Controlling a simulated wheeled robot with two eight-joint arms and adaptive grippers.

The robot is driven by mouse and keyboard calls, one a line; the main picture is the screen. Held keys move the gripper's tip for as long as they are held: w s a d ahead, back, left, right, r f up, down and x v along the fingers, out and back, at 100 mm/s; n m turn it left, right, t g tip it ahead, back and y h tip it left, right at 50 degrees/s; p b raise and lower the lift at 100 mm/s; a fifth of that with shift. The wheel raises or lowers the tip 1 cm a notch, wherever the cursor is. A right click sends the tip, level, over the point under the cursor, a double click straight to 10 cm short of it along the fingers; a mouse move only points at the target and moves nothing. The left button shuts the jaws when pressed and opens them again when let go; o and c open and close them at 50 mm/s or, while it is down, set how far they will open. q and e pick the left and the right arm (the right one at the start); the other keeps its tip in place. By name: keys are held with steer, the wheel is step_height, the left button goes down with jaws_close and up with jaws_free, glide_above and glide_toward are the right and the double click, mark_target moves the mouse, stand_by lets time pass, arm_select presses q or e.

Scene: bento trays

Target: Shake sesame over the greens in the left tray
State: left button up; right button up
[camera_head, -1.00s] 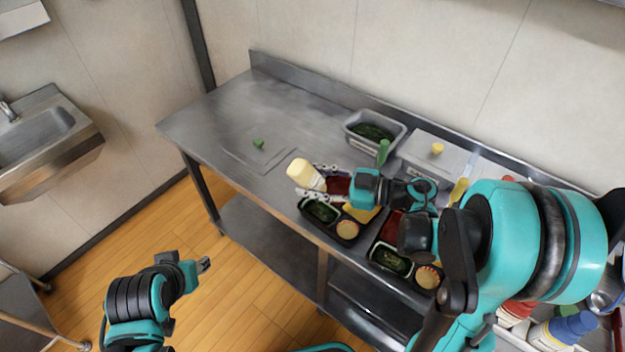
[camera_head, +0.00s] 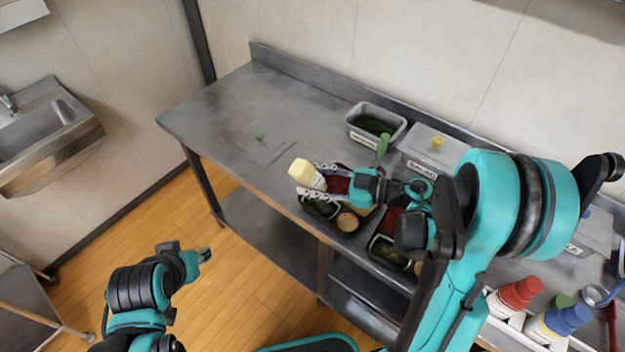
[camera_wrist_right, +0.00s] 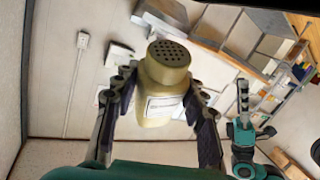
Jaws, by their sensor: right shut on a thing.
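My right gripper (camera_head: 318,180) is shut on a cream sesame shaker (camera_head: 306,173), held tilted above the left part of the left tray. The right wrist view shows its perforated cap (camera_wrist_right: 169,54) and pale body (camera_wrist_right: 158,108) between my fingers (camera_wrist_right: 160,100). The left tray (camera_head: 352,238) is dark, with greens (camera_head: 321,208) in its near-left compartment, partly covered by a finger, and a round tan item (camera_head: 347,221) beside them. I cannot make out sesame on the greens. My left gripper (camera_head: 204,254) hangs over the floor, away from the table; its jaws are too small to read.
A second tray with greens (camera_head: 384,247) sits to the right, partly behind my arm. A grey bin (camera_head: 352,120) of greens with a green-handled utensil (camera_head: 382,148) stands behind. The table's left side is mostly clear.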

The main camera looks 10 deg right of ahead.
step_height(320, 180, up, 2)
steer(key=shift+r+p, duration=0.2)
steer(key=shift+p, duration=0.4)
steer(key=shift+f, duration=0.1)
step_height(320, 180, down, 4)
steer(key=b, duration=0.3)
steer(key=shift+r, duration=0.25)
step_height(320, 180, up, 4)
steer(key=p, duration=0.3)
steer(key=shift+f, duration=0.25)
